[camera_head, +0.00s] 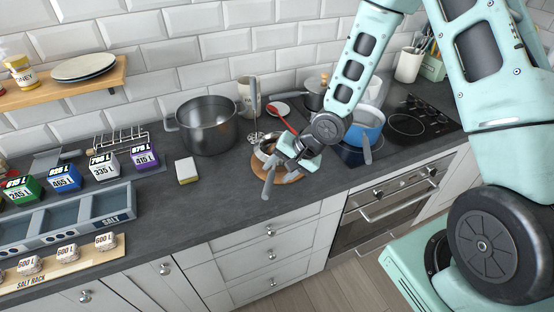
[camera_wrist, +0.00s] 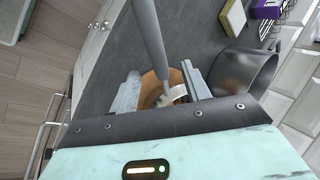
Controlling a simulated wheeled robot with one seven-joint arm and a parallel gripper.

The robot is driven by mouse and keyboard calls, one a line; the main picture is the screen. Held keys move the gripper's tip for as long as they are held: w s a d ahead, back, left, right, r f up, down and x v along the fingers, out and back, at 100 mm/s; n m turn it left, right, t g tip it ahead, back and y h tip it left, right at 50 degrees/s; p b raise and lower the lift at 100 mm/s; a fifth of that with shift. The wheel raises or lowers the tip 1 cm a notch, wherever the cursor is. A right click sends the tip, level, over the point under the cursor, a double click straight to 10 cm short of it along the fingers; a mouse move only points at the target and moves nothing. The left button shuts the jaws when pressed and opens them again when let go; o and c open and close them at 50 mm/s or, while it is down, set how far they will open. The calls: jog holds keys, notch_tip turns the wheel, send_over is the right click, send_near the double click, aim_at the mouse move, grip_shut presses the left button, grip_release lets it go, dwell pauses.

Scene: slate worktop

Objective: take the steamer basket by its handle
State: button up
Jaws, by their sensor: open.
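The steamer basket (camera_head: 267,147) appears to be the small metal vessel at the round wooden board, partly hidden behind my gripper in the head view. A long grey handle (camera_head: 268,184) shows beside my gripper there. In the wrist view a long grey handle (camera_wrist: 149,40) rises toward the camera from between my fingers, with a pale curved part (camera_wrist: 178,94) at its lower end. I cannot tell for sure that it belongs to the basket. My gripper (camera_head: 287,162) is open, low over the board; its fingers also show in the wrist view (camera_wrist: 162,88). Contact is unclear.
The round wooden board (camera_head: 291,179) lies beneath. A large grey pot (camera_head: 207,126) stands to the left, with a sponge (camera_head: 186,171) in front of it. A blue pan (camera_head: 367,126) is to the right. The counter's front edge is close; bare worktop lies front left.

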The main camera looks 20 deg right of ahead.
aim_at(267, 180)
jog(key=shift+p+x, duration=1.15)
jog(key=shift+x, duration=2.05)
jog(key=shift+s+a, duration=0.1)
grip_shut()
